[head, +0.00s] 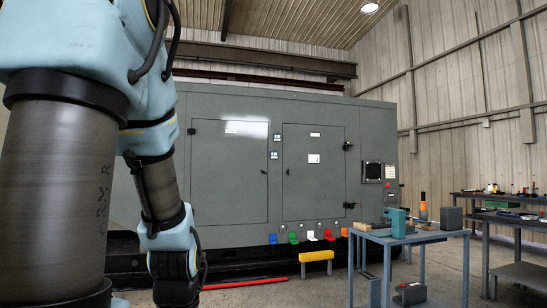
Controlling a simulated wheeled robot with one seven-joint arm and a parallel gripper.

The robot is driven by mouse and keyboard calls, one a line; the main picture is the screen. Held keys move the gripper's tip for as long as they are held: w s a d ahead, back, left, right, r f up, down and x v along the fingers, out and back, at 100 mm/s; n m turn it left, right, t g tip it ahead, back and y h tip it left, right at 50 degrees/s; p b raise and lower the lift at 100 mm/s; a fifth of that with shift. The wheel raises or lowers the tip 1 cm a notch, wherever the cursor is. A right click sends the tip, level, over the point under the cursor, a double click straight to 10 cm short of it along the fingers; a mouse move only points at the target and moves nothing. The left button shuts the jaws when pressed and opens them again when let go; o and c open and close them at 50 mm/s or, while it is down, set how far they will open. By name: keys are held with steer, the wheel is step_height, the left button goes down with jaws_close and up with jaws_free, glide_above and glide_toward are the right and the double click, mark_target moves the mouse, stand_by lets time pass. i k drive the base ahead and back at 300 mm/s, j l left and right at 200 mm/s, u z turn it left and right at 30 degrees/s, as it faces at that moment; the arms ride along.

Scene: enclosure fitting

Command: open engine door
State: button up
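A large grey enclosure (380,130) stands across the middle of the head view. Its front has two flat door panels, a left one (230,190) and a right one (312,195), and both look closed. A small dark latch (264,172) shows near the left panel's right edge. Another small latch (288,171) shows near the right panel's left edge. Dark hinges (348,146) sit on the right panel's right side. Which panel is the engine door I cannot tell. My arm hangs down in the left foreground, and it hides the enclosure's left part. My gripper is out of view.
A blue-framed workbench (375,238) with a teal vise (398,222) stands at the front right. A yellow stool-like piece (316,256) stands before the enclosure. A red bar (245,283) lies on the floor. Dark shelving (500,220) is at far right.

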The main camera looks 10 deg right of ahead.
mark_target(229, 186)
steer(key=i+z, duration=0.4)
steer(key=i, duration=1.8)
steer(key=i+l, duration=0.1)
steer(key=i, duration=2.05)
steer(key=i+u, duration=0.2)
steer(key=i, duration=0.2)
steer(key=i+l+u, duration=0.2)
steer(key=i, duration=0.25)
steer(key=i+l+u, duration=0.25)
steer(key=i, duration=0.15)
